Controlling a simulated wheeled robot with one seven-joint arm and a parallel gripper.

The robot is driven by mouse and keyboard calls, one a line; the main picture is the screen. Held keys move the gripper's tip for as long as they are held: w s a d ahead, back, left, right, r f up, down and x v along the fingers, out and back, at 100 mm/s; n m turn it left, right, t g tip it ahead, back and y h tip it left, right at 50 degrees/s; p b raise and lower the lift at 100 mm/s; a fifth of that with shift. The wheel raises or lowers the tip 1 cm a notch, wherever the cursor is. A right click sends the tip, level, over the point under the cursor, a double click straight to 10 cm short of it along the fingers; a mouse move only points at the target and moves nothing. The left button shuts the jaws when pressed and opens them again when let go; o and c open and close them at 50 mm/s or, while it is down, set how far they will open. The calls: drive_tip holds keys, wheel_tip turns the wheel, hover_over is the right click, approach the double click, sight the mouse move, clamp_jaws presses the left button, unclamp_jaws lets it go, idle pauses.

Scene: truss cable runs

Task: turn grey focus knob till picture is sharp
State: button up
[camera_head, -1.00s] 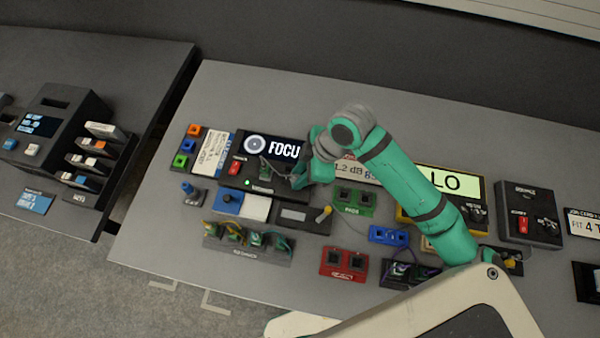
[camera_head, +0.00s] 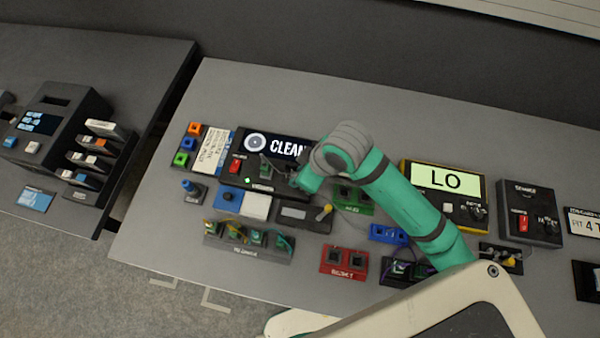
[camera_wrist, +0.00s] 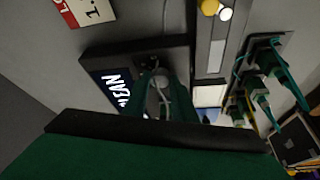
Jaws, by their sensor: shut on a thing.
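A black scope box (camera_head: 232,178) stands at the left of the bench. Its screen (camera_head: 277,146) shows a ring icon and white letters that read "CLEAN", the last part close to my arm. My gripper (camera_head: 294,181) is at the right front of the box. In the wrist view its green fingers (camera_wrist: 160,98) are shut on a small grey knob (camera_wrist: 158,82) on the box's front. The knob is mostly hidden by the fingers, and in the head view the gripper covers it.
A red switch (camera_head: 235,166) and a green light sit on the box's left. In front lies a blue and white block (camera_head: 256,208) and a dark bar with a yellow-tipped post (camera_head: 325,212). A yellow meter reading "LO" (camera_head: 443,181) stands right of my arm.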

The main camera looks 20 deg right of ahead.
drive_tip(key=o, duration=1)
drive_tip(key=shift+o, duration=0.2)
drive_tip(key=shift+r, duration=0.1)
drive_tip(key=v, duration=1)
drive_tip(key=shift+s+r, duration=0.2)
drive_tip(key=shift+r, duration=0.05)
drive_tip(key=shift+s, duration=0.1)
